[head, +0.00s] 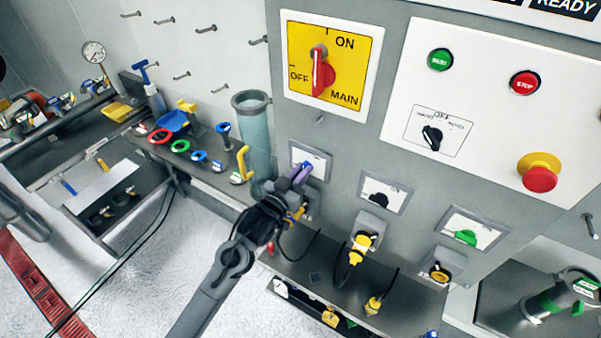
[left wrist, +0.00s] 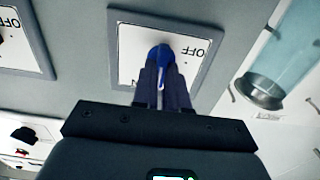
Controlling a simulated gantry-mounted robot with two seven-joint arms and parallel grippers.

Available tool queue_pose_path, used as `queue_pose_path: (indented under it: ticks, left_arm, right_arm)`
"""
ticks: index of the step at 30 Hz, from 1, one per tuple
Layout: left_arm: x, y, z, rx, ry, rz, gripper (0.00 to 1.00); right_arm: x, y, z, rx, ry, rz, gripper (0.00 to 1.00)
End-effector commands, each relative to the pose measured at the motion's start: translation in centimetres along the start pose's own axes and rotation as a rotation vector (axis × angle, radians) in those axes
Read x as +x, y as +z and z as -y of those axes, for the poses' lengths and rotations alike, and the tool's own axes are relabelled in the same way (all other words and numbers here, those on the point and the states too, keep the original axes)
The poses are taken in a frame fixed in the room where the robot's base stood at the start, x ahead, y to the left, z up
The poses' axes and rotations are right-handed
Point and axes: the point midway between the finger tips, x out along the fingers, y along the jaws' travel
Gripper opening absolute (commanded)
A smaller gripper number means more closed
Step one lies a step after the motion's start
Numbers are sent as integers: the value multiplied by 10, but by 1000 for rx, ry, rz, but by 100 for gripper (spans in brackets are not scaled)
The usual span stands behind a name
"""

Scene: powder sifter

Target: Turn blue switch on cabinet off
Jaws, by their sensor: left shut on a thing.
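The blue switch (left wrist: 160,58) is a small knob on a white plate (left wrist: 132,40) in a grey frame on the cabinet. In the left wrist view my left gripper (left wrist: 162,82) is shut on the knob, and the word OFF is readable to the right of it. The plate also shows in the head view (head: 318,157), where my left gripper (head: 298,178) reaches it from below. The fingers cover part of the knob, so its exact angle is hard to tell. My right gripper is not in view.
A black switch (head: 379,198) and a green switch (head: 466,237) sit on plates to the right. A clear cylinder (head: 253,130) stands close on the left. A red-handled main switch (head: 323,75) is above.

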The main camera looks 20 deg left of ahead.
Motion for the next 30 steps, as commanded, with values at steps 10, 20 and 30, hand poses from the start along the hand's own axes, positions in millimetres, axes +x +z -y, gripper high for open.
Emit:
queue_pose_path:
  ticks: [10,20,30]
  left_arm:
    - [0,-2,0,-94,1,0,0]
    - [0,-3,2,-360,0,1,0]
    - [0,-2,4,-685,0,1,0]
  right_arm:
    - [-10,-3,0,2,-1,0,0]
    - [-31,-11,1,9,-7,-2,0]
    - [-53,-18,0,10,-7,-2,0]
